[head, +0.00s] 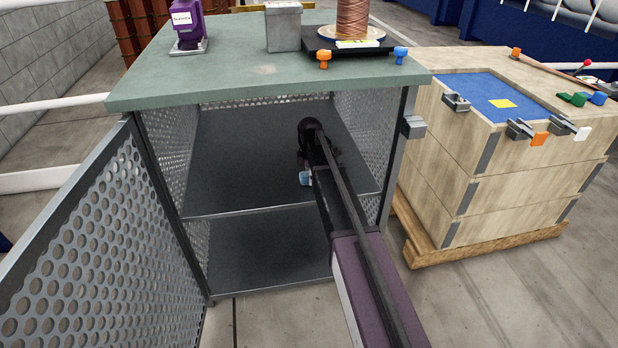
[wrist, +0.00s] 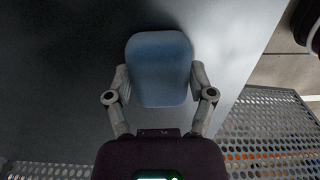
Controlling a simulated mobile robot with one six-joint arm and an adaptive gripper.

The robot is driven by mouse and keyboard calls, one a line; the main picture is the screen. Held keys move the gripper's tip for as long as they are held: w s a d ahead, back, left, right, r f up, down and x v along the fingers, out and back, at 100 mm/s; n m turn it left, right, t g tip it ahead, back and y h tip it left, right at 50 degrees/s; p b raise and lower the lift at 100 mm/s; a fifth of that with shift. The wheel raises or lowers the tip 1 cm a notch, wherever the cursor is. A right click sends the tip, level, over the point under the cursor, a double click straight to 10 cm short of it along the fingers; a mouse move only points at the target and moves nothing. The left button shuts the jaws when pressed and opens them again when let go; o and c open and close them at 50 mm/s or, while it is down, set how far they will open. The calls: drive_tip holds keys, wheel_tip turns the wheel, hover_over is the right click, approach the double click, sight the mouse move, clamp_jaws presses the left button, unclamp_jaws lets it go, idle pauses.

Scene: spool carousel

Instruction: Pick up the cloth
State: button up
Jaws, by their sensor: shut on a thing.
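The cloth (wrist: 160,70) is a folded blue pad with rounded corners. In the wrist view it sits between the two fingers of my gripper (wrist: 160,85), which is shut on it from both sides. In the head view my arm reaches into the open cabinet, and only a small light-blue bit of the cloth (head: 305,178) shows beside my wrist, over the upper shelf. My fingers are hidden there. I cannot tell whether the cloth touches the shelf.
The cabinet (head: 270,75) has perforated side walls and an open perforated door (head: 75,235) at left. Its upper shelf (head: 235,160) looks otherwise bare. A purple device (head: 187,25), a grey box (head: 283,28) and a copper spool (head: 351,18) stand on top. A wooden crate (head: 500,200) stands at right.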

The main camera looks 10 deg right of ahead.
drive_tip(key=shift+r, duration=0.15)
wheel_tip(320, 180, up, 3)
drive_tip(key=p, duration=0.3)
drive_tip(key=s+a+p, duration=0.1)
drive_tip(key=s+a, duration=0.2)
drive_tip(key=s, duration=0.4)
drive_tip(key=s+a+r+p, duration=0.1)
drive_tip(key=s+a, duration=0.3)
drive_tip(key=s, duration=0.3)
drive_tip(key=shift+s+a+r, duration=0.15)
drive_tip(key=shift+r, duration=0.15)
drive_tip(key=o, duration=0.4)
drive_tip(key=shift+c, duration=1.4)
drive_tip(key=shift+s, duration=0.1)
